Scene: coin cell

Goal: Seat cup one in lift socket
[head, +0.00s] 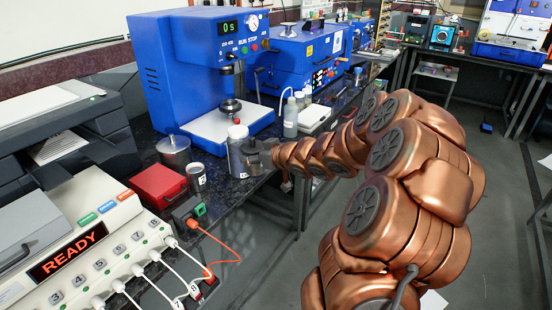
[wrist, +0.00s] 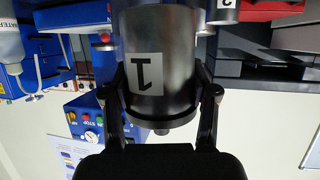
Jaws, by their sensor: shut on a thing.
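My gripper (head: 264,156) is shut on a grey metal cup marked 1 (head: 237,160), at the end of my copper arm. In the wrist view, which is upside down, my gripper (wrist: 163,105) has one finger on each side of the cup, marked 1 (wrist: 150,50). A second small metal cup (head: 196,178) stands on the dark bench to the left; part of it shows in the wrist view (wrist: 222,10). I cannot make out a lift socket for certain. The held cup hides part of the bench behind it.
A blue press (head: 185,65) with a white base plate (head: 210,125) stands behind the cup. A tester reading READY (head: 100,240) and orange cable lie front left.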

